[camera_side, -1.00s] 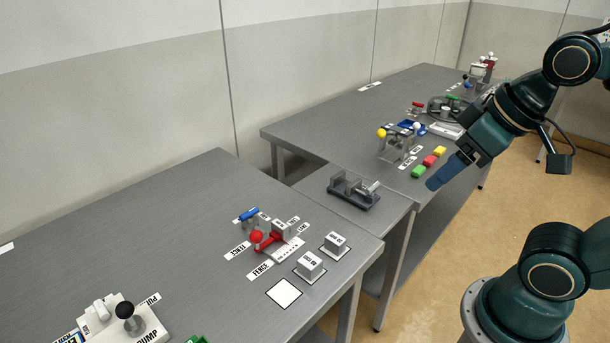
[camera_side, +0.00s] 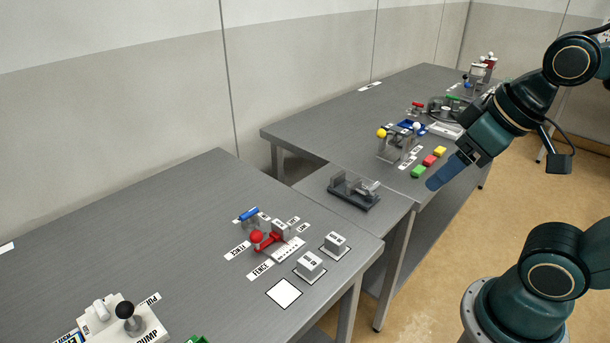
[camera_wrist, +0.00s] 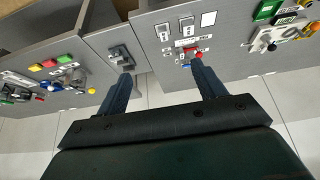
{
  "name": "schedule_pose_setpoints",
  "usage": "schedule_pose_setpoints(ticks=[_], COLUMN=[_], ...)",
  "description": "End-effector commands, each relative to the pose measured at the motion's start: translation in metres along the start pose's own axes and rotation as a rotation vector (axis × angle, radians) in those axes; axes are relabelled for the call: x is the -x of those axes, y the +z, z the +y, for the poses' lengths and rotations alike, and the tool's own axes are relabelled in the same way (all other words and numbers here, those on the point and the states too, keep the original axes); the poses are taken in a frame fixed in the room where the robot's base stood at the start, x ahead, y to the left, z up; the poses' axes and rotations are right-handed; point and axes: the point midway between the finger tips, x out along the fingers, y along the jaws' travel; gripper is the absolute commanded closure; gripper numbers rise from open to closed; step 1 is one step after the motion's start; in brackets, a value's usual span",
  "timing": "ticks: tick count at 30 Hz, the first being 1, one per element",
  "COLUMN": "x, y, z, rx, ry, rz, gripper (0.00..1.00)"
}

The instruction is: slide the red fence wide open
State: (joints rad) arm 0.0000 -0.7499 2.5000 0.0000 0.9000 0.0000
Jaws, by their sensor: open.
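The red fence (camera_side: 268,240) with its round red knob sits on the near left table in the side view, beside white labels that read FENCE. It also shows small in the wrist view (camera_wrist: 193,55), beyond my right finger. My gripper (camera_side: 436,184) is in the air by the front edge of the far table, well to the right of the fence and apart from it. In the wrist view my gripper (camera_wrist: 160,80) has its two blue fingers spread with nothing between them.
Grey blocks (camera_side: 310,264) stand right of the fence, and a blue-handled part (camera_side: 249,215) stands behind it. A grey clamp-like fixture (camera_side: 354,190) is on the lower middle table. Green, red and yellow blocks (camera_side: 428,161) lie near my gripper. A pump unit (camera_side: 124,318) is at front left.

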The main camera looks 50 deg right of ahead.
Motion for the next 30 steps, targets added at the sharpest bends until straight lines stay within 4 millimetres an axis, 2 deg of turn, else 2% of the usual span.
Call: schedule_pose_setpoints(ticks=[12,15,19,23,30], x=[0.0,0.0,0.001,0.001,-0.003], y=[0.0,-0.001,-0.005,-0.017,-0.055], z=[0.0,0.0,-0.001,-0.004,-0.016], rx=[0.0,0.001,0.006,0.021,0.075], ry=[0.0,0.0,-0.004,-0.014,-0.05], rz=[0.0,-0.001,-0.006,-0.024,-0.082], gripper=[0.31,0.5,0.5,0.5,0.5])
